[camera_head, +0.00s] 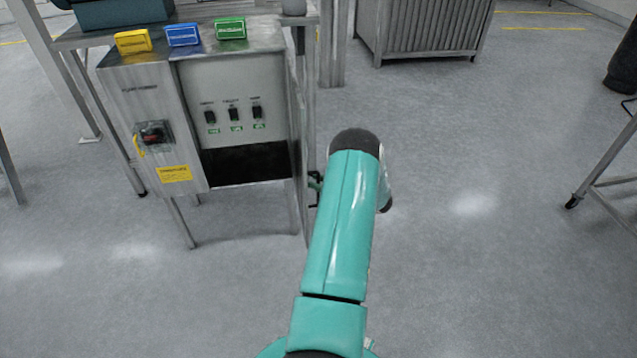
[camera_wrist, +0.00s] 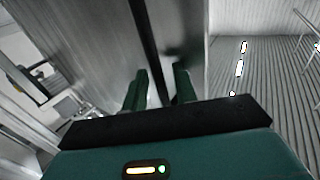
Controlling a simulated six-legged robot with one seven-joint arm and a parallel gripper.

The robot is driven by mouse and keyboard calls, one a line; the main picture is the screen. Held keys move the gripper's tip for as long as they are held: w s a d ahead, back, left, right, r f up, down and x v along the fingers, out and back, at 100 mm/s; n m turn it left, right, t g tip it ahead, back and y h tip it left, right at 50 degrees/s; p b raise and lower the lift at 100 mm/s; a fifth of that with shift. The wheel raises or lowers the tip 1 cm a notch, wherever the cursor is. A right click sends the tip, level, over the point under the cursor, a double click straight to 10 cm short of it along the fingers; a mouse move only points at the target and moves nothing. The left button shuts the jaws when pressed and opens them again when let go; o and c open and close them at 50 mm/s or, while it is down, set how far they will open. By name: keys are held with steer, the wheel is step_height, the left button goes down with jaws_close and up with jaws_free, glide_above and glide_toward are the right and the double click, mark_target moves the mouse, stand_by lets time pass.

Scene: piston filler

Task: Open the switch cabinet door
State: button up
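The metal switch cabinet (camera_head: 150,110) stands at the upper left in the head view. Its front carries a red and black rotary switch (camera_head: 152,134) and a yellow label (camera_head: 174,174). A grey panel (camera_head: 235,85) with three black switches is on its right part, above a dark strip. I cannot tell whether the door is ajar. In the wrist view, my gripper (camera_wrist: 160,75) has its two green fingers apart. A dark upright strip shows between them, beside a grey metal surface (camera_wrist: 90,35). I cannot tell whether they touch it. In the head view my arm mostly hides my gripper.
Yellow (camera_head: 133,41), blue (camera_head: 182,34) and green (camera_head: 230,28) boxes sit on the cabinet's top. A ribbed metal unit (camera_head: 425,28) stands behind, and a wheeled frame (camera_head: 605,165) at the right. The floor (camera_head: 480,270) right of my arm is clear.

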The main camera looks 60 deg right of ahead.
steer(key=s, duration=1.3)
steer(key=shift+s+d, duration=0.35)
steer(key=shift+d, duration=0.1)
